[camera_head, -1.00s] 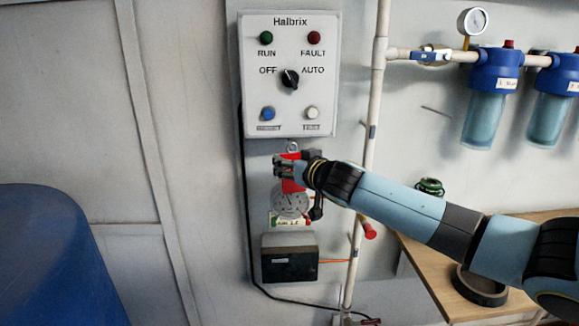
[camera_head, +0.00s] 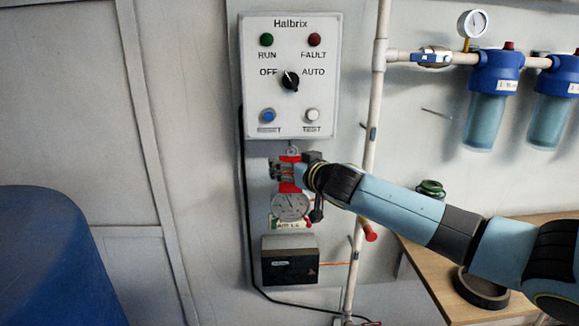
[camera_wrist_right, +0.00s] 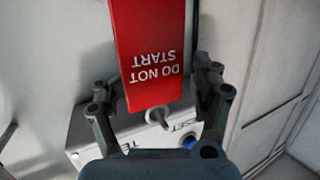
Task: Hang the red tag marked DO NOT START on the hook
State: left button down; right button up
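The red tag (camera_head: 290,186) hangs upright below the control box, just under a small metal hook (camera_head: 293,151). In the right wrist view the tag (camera_wrist_right: 150,50) shows its DO NOT START lettering upside down. A pale peg (camera_wrist_right: 157,118), apparently the hook, shows at the tag's top end; whether it passes through the tag is unclear. My right gripper (camera_head: 279,170) is at the tag from the right. Its fingers (camera_wrist_right: 158,92) stand apart on both sides of the tag, with a gap visible at the right side. My left gripper is not in view.
The Halbrix control box (camera_head: 290,105) is directly above. A round gauge (camera_head: 291,206) and a dark box (camera_head: 290,262) are below. A vertical pipe (camera_head: 368,150) stands to the right, and a wooden table (camera_head: 425,270) is lower right. A blue drum (camera_head: 50,260) is lower left.

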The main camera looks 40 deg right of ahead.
jog(key=shift+o, duration=1.2)
jog(key=shift+s, duration=0.1)
jog(key=v, duration=1.1)
jog(key=shift+s+a, duration=0.15)
jog(key=shift+s, duration=0.2)
jog(key=shift+f, duration=0.1)
